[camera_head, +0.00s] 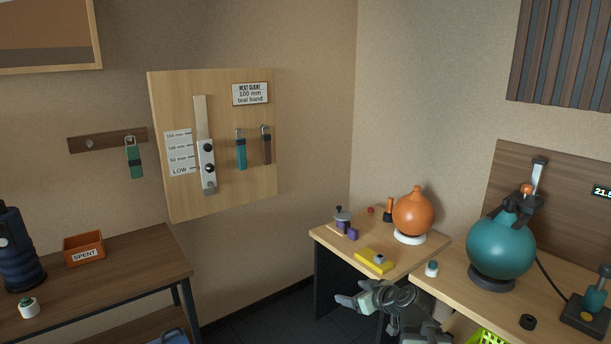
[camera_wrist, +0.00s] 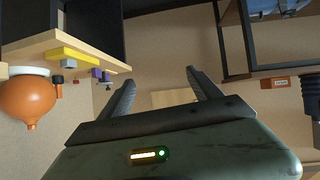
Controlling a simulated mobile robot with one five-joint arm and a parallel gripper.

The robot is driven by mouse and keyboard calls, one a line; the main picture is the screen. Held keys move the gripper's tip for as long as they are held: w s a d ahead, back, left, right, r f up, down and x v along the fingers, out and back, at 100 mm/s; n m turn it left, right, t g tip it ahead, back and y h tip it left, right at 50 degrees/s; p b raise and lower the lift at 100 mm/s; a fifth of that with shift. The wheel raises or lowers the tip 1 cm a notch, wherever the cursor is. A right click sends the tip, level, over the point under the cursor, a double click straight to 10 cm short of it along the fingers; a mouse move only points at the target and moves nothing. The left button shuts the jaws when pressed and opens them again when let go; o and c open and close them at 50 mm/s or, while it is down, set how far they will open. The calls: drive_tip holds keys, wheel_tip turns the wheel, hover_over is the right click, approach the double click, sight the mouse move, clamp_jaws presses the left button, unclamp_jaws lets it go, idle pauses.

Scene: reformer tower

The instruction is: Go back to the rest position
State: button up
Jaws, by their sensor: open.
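My gripper (camera_head: 362,294) is low in front of the right-hand desks in the head view, with its fingers pointing left. In the wrist view my gripper (camera_wrist: 160,80) shows two dark fingers spread apart, with nothing between them. It touches nothing that I can see. The tower board (camera_head: 234,160) on the wall carries a slider with height marks, a teal band (camera_head: 241,150) and a brown band (camera_head: 266,145) on hooks. A green band (camera_head: 135,158) hangs on the rack to its left.
The near desk (camera_head: 325,236) holds an orange round vessel (camera_head: 413,214) and a yellow block (camera_head: 374,262), close to my gripper. A teal round vessel (camera_head: 501,248) stands further right. A dark table (camera_head: 140,262) with an orange bin (camera_head: 84,248) is left. Floor between is clear.

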drive_tip(key=s+a+f+g, duration=0.5)
drive_tip(key=s+a+f, duration=0.1)
drive_tip(key=a, duration=0.2)
drive_tip(key=s+d+f+m+g+h, duration=0.55)
drive_tip(key=s+d, duration=0.35)
drive_tip(key=s, duration=0.2)
wheel_tip(320, 180, up, 20)
drive_tip(key=m+p, duration=0.1)
drive_tip(key=p, duration=1.9)
drive_tip(key=shift+s+m, duration=0.3)
drive_tip(key=shift+m, duration=0.05)
drive_tip(key=shift+d, duration=0.1)
